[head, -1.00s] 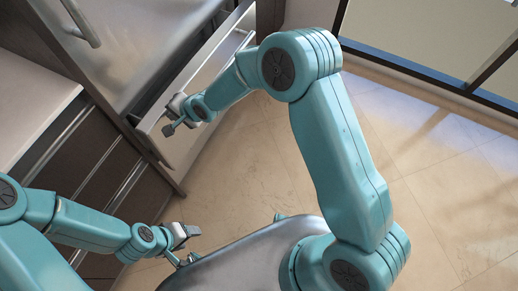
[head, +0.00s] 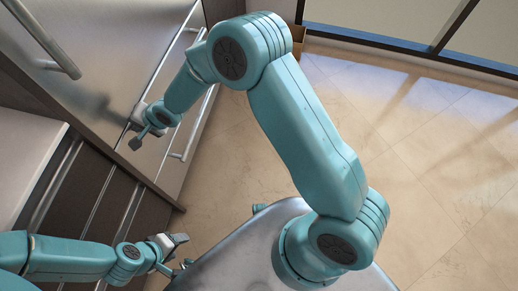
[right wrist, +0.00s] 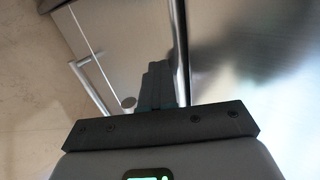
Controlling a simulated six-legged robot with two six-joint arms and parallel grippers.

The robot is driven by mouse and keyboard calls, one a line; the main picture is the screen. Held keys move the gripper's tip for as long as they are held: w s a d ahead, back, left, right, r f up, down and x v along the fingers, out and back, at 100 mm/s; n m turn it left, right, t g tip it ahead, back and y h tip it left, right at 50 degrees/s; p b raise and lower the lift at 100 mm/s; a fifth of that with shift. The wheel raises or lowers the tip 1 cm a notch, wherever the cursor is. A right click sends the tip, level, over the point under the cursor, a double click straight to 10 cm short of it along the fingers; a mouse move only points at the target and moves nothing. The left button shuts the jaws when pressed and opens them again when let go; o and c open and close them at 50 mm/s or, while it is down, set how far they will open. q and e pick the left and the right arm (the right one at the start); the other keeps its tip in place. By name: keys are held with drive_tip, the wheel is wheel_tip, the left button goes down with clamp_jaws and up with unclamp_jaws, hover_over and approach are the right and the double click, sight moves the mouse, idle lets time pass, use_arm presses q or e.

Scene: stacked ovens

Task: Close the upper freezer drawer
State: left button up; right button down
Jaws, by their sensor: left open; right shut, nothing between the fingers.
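The upper freezer drawer's metal front (head: 176,158) stands beneath the large steel door in the head view, with its bar handle (head: 196,122) on the outer face. No open interior shows behind its top edge; whether it is fully flush is unclear. My right gripper (head: 141,139) is shut and empty at the drawer's upper edge, at or very near the front; contact is unclear. In the right wrist view, the closed fingers (right wrist: 156,82) lie over the panel, with the drawer handle (right wrist: 88,82) to their left. My left gripper (head: 178,252) is open and empty, away from the drawer.
The steel door (head: 105,55) above the drawer has a protruding handle (head: 45,38). A pale counter (head: 25,160) and dark cabinets (head: 90,205) stand at the left. The tiled floor (head: 430,170) is clear on the right, with a brown box (head: 299,40) near the glazed wall.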

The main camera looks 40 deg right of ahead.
use_arm(q)
drive_tip(key=shift+w+a, duration=0.15)
drive_tip(key=shift+w, duration=0.05)
use_arm(e)
drive_tip(key=shift+w+a+r, duration=0.25)
drive_tip(key=shift+r, duration=0.05)
